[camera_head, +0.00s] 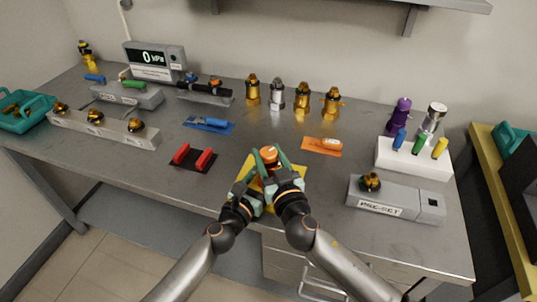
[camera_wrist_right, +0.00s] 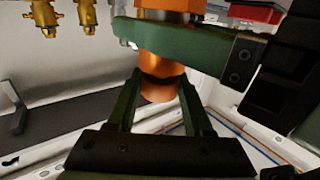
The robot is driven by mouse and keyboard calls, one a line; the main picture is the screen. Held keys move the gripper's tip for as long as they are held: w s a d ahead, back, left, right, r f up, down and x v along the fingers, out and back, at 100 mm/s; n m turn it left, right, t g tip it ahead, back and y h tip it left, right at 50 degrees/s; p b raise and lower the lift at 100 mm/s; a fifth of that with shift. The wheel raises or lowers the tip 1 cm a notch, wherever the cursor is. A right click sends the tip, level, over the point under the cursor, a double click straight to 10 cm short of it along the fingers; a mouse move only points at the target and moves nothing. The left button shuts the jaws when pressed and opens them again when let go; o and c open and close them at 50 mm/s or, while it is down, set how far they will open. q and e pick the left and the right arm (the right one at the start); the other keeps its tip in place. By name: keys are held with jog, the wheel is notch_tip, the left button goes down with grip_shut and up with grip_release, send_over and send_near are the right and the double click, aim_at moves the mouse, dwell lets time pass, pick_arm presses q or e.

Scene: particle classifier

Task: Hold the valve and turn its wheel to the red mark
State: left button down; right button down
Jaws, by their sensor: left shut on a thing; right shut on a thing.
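The orange valve (camera_head: 268,154) stands over the yellow mat (camera_head: 244,172) at the front middle of the bench. In the right wrist view the orange valve body (camera_wrist_right: 160,88) is between the green fingers of my right gripper (camera_wrist_right: 158,100), which is shut on its lower part. My left gripper (camera_head: 266,161) is shut on the valve higher up; one of its green fingers crosses the upper orange part in the right wrist view. The fingers hide most of the valve. I cannot make out the red mark or the wheel's angle to it.
A grey fixture (camera_head: 395,200) stands at the right front. Several brass valves (camera_head: 302,98) stand behind. Bare bench lies between them.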

aim_at(271, 162)
jog(key=shift+m+h, duration=0.5)
jog(key=shift+h, duration=0.3)
jog(key=shift+c, duration=1.4)
grip_release()
jog(key=shift+v, duration=3.8)
jog(key=shift+f, duration=0.1)
